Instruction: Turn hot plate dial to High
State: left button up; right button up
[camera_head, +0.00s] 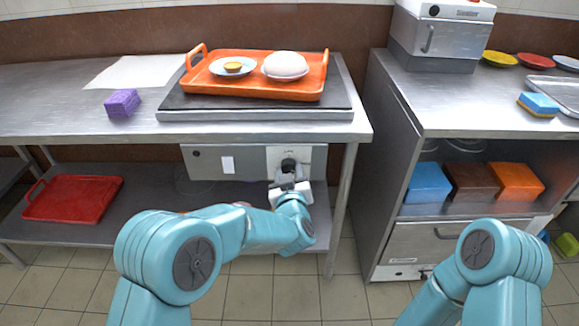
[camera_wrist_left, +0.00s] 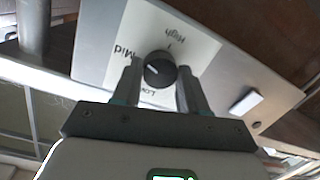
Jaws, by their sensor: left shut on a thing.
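The black hot plate dial (camera_wrist_left: 160,70) sits on a pale label with Low, Mid and High on the front of a grey control box (camera_head: 215,162). In the head view the gripper mostly hides the dial. The dark hot plate (camera_head: 200,103) lies on the table above the box. My right arm shows at the lower right, but its gripper is out of view.
An orange tray (camera_head: 265,91) with a plate and a white domed item stands on the hot plate. A purple sponge (camera_head: 122,103) lies left of it. The lower shelf holds a red tray (camera_head: 72,198). A table leg (camera_head: 343,205) stands right of the gripper.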

pick_arm(q)
jog(key=m+p, duration=0.1)
jog(key=m, duration=0.2)
jog(key=shift+r+y+p, duration=0.1)
jog(key=shift+y+p, duration=0.2)
jog(key=shift+p, duration=0.1)
jog(key=m+p, duration=0.1)
jog(key=m, duration=0.2)
jog(key=shift+m, duration=0.3)
jog(key=m+p, duration=0.1)
jog(key=m, duration=0.2)
jog(key=shift+t+y, duration=0.3)
jog(key=shift+t, duration=0.1)
jog(key=shift+f+m+p, duration=0.2)
jog(key=shift+m+p, duration=0.15)
jog(key=shift+m, duration=1.65)
jog(key=o, duration=1.1)
jog(key=shift+c, duration=0.2)
